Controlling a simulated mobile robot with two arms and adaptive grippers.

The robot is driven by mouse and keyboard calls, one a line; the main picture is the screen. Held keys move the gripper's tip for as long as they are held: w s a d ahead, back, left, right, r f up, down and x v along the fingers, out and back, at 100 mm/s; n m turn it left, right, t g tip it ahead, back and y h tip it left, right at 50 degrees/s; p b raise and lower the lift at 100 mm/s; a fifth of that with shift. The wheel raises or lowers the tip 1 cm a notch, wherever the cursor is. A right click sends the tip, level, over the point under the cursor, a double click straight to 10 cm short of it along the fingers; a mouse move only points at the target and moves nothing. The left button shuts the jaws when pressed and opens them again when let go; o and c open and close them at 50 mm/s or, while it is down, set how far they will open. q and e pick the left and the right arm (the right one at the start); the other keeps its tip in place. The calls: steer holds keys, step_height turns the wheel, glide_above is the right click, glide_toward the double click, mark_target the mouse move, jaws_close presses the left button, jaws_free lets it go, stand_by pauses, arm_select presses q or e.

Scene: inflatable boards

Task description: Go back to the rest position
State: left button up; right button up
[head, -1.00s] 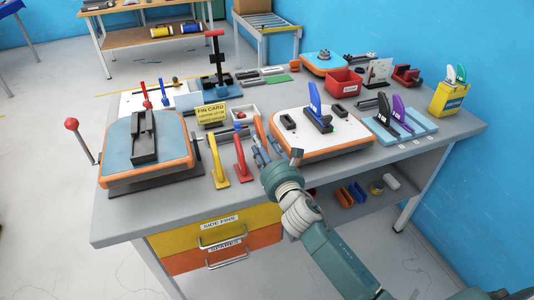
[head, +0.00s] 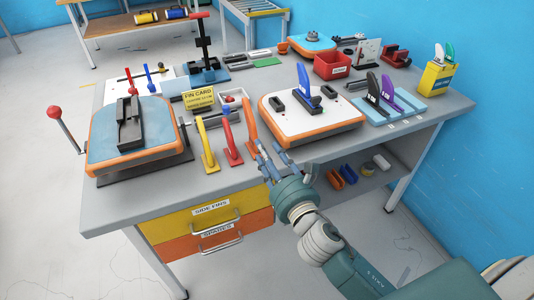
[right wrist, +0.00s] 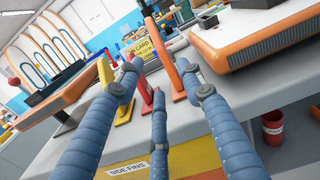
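My right gripper (head: 270,154) is in front of the bench's front edge, near the upright orange lever (head: 250,127). In the right wrist view its blue-grey fingers (right wrist: 158,78) are spread apart with nothing between them, so it is open and empty. Beyond the fingers stand a yellow lever (right wrist: 107,82) and the orange lever (right wrist: 177,72). Whether a fingertip touches one of them, I cannot tell. My left gripper is not in view.
The grey bench (head: 130,208) holds a blue-topped board (head: 105,150) at left and a white-topped board (head: 335,123) with a blue fin. A red lever (head: 231,145) stands near the front edge. Yellow (head: 190,222) and orange drawers are shut below. Open floor lies in front.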

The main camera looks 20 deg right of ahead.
steer(key=s+d+f+m+g+h, duration=0.2)
steer(key=s+d+f+m+g, duration=0.15)
steer(key=s+f+m, duration=0.55)
steer(key=s+d+f+m+g+h, duration=0.15)
steer(key=s+f+m+g, duration=0.3)
steer(key=m, duration=0.85)
steer(key=s+a+f+m+g+y, duration=0.2)
steer(key=s+a+f+m+g, duration=0.1)
steer(key=s+m, duration=0.4)
steer(key=s+a+f+m+g+y, duration=0.1)
steer(key=s+a+f+m+g, duration=0.2)
steer(key=s+m, duration=0.45)
step_height(320, 180, down, 26)
steer(key=s+d+n+g, duration=0.1)
steer(key=s+n+g, duration=0.1)
steer(key=s, duration=0.1)
steer(key=s+d+f+g, duration=0.1)
steer(key=s+d+f, duration=0.2)
steer(key=s+f, duration=1.3)
steer(key=shift+s+f, duration=0.4)
steer(key=shift+s, duration=0.1)
